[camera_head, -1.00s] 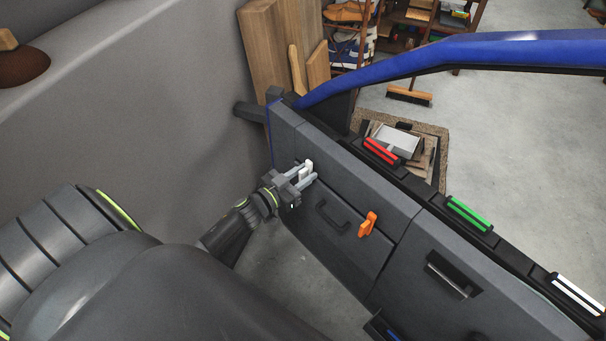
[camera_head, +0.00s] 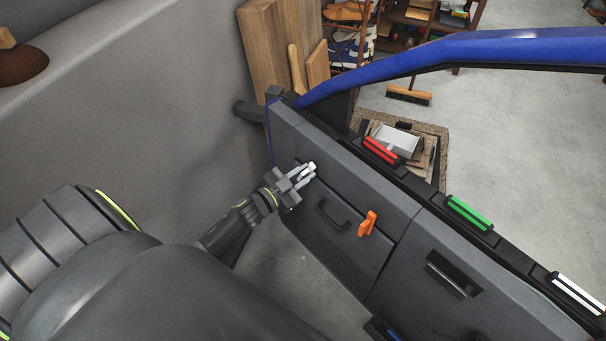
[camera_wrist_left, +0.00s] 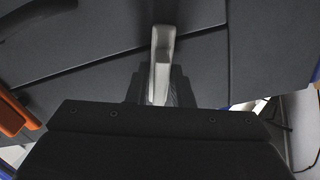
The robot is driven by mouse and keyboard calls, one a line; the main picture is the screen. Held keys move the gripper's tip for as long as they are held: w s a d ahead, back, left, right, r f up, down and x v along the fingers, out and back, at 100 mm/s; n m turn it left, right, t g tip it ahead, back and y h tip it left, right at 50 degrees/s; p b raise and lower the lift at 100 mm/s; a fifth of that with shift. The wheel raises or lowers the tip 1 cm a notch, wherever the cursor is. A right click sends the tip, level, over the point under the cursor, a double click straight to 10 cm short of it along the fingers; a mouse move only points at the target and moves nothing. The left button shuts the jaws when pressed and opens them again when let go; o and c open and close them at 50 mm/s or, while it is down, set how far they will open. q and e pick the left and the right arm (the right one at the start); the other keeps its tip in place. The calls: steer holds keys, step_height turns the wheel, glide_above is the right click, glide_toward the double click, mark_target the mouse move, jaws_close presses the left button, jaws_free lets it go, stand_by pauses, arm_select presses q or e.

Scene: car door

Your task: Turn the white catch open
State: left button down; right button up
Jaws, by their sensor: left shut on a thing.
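The white catch (camera_head: 312,165) is on the dark grey inner door panel (camera_head: 350,190), near its left end. It is small and now lies tilted in the head view. My left gripper (camera_head: 305,175) is shut on it, with the fingers covering part of it. In the left wrist view the catch (camera_wrist_left: 161,62) is a pale bar running down between the fingers, its lower end at the gripper. My right gripper is not in view.
A black pull handle (camera_head: 331,215) and an orange catch (camera_head: 367,223) are right of my left gripper on the panel. A recessed handle (camera_head: 453,274) is farther right. Red (camera_head: 381,150), green (camera_head: 469,212) and white (camera_head: 577,294) striped pieces line the door's top edge.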

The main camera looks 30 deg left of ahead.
arm_select(q)
steer(key=m+b, duration=0.1)
steer(key=m, duration=0.3)
steer(key=shift+d+f+m, duration=0.1)
steer(key=shift+m, duration=0.2)
steer(key=m+b, duration=0.1)
steer(key=m, duration=0.2)
steer(key=shift+f+m, duration=0.1)
steer(key=shift+m, duration=0.2)
steer(key=m+b, duration=0.1)
steer(key=m, duration=0.2)
steer(key=shift+s+f+m+b, duration=0.1)
steer(key=shift+m+b, duration=0.25)
steer(key=shift+m, duration=0.75)
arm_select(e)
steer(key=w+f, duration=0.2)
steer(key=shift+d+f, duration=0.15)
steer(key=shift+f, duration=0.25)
arm_select(q)
steer(key=shift+m+b, duration=0.3)
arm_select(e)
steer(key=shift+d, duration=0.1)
arm_select(q)
steer(key=c, duration=1.5)
jaws_free()
steer(key=shift+d, duration=0.1)
